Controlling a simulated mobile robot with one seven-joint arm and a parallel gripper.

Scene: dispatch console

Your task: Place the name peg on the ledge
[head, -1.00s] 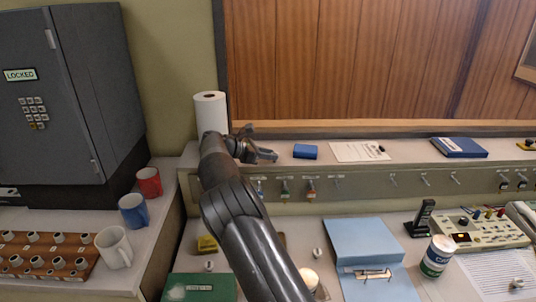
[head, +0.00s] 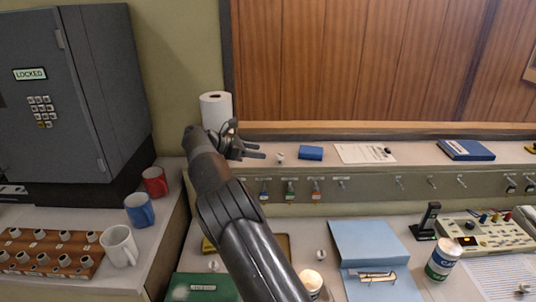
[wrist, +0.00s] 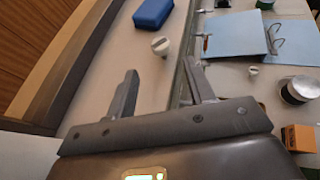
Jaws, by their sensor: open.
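A small white peg (head: 281,157) is on the pale ledge (head: 425,152), just left of a blue box (head: 310,153). It also shows in the wrist view (wrist: 160,46), apart from the box, with its round end toward me; it appears to stand, though I cannot be sure. Any name on it is too small to read. My gripper (head: 263,151) is open and empty just left of the peg, low over the ledge. In the wrist view the gap between my fingertips (wrist: 160,72) faces the peg, which lies just beyond them, untouched.
A paper roll (head: 215,110) stands behind my wrist. A paper sheet (head: 365,153) and a blue book (head: 467,149) lie along the ledge to the right. Hooks with tags line its front. Below are a blue binder (head: 370,243), a can (head: 442,260) and loose white pegs (head: 321,255).

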